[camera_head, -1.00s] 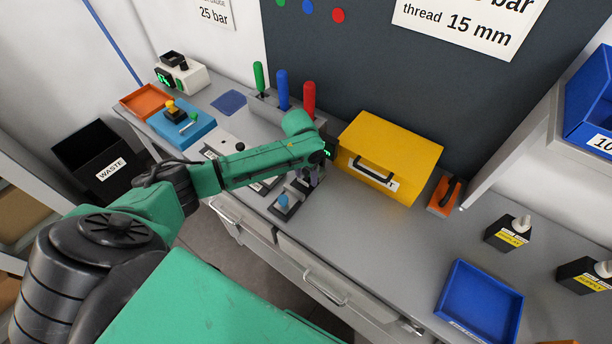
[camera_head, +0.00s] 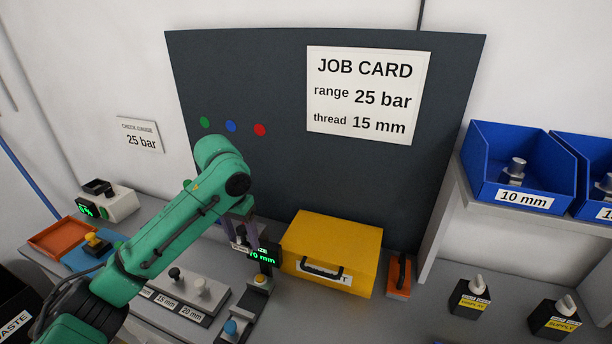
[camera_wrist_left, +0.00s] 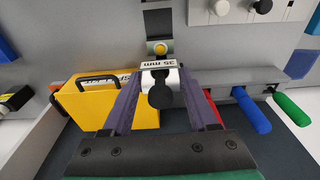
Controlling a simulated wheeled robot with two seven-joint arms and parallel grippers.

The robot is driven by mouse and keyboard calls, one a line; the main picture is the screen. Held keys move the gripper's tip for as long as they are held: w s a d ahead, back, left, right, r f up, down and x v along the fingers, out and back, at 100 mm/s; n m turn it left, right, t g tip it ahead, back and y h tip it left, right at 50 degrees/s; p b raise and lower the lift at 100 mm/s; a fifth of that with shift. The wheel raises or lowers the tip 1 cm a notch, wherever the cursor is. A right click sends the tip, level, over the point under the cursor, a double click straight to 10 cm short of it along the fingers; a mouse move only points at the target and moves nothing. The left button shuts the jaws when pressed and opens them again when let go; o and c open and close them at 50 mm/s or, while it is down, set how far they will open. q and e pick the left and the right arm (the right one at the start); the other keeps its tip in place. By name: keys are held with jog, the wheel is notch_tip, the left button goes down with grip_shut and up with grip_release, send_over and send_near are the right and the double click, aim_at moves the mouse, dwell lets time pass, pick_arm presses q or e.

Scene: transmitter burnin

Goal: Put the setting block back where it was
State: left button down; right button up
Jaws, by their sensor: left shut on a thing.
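My left gripper (camera_head: 240,240) is shut on the setting block, a small pale block with a black knob. In the left wrist view the setting block (camera_wrist_left: 158,72) sits between the two purple fingers (camera_wrist_left: 160,100), with an upside-down label ending in "mm". In the head view the block is mostly hidden by the fingers. It is in front of a small green-lit size display (camera_head: 263,256). My right gripper is not in view.
A yellow case (camera_head: 335,245) stands close right of the gripper. Below the display is a gauge base (camera_head: 240,318) with yellow and blue buttons. Red, blue (camera_wrist_left: 252,112) and green handles stand nearby in the left wrist view. An orange tray (camera_head: 62,238) is at left.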

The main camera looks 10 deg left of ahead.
pick_arm(q)
jog(key=shift+n, duration=0.8)
jog(key=s+d+f+b, duration=0.1)
jog(key=s+d+f, duration=0.1)
jog(key=s+f, duration=0.2)
jog(key=s+d+f+b, duration=0.2)
jog(key=s+f, duration=0.2)
jog(key=f, duration=0.4)
jog(key=s+d+f+b, duration=0.1)
jog(key=s+d+f, duration=0.2)
jog(key=f, duration=0.3)
jog(key=shift+s+d, duration=0.1)
jog(key=shift+s, duration=0.65)
jog(key=shift+w, duration=0.15)
